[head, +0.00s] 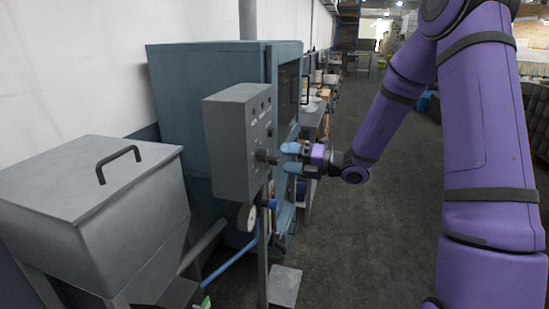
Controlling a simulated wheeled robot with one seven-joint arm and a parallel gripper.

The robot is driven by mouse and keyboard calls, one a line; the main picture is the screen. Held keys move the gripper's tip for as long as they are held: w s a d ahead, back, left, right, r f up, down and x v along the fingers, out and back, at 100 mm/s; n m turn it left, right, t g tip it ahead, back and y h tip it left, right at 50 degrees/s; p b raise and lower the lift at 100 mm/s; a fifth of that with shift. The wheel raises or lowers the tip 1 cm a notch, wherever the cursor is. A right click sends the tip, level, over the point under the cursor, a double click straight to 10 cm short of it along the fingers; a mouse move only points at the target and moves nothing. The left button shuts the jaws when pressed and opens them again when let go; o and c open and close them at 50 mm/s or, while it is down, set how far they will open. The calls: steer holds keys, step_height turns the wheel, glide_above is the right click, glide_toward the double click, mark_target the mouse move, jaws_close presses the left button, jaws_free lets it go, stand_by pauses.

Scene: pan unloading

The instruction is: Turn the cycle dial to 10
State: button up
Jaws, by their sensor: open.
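The grey control box (238,150) stands on a post at the middle left. Its front panel faces right and is seen at a steep angle, with small knobs and buttons on it. A dark dial (266,157) sticks out low on that panel. The numbers around it cannot be read from here. My gripper (292,158) points left at the dial, with its two light blue fingers open, one above the other. The fingertips are close to the dial, apparently just to its right. I cannot tell whether they touch it.
A large blue-grey machine (205,75) stands behind the box. A grey hopper with a lidded top (80,175) is at the left. A round gauge (247,217) and pipes sit below the box. The dark floor (365,250) to the right is clear.

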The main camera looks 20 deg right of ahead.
steer(key=shift+v, duration=1.95)
steer(key=s+a+r+n+g+h, duration=0.2)
steer(key=s+a+r+n+g, duration=0.25)
steer(key=s+n, duration=0.45)
steer(key=s+a+r+n+g+h, duration=0.3)
steer(key=s+a+n+g, duration=0.2)
steer(key=s+n, duration=0.45)
steer(key=s+d+r+n+t+h, duration=0.2)
steer(key=s+n, duration=0.4)
steer(key=n, duration=0.4)
steer(key=s+d+r+n+t+h, duration=0.2)
steer(key=s+d+r+n+h, duration=0.3)
steer(key=n, duration=0.5)
steer(key=shift+s+d+h, duration=0.25)
steer(key=shift+s+h, duration=0.6)
steer(key=shift+h, duration=0.45)
steer(key=shift+n, duration=0.25)
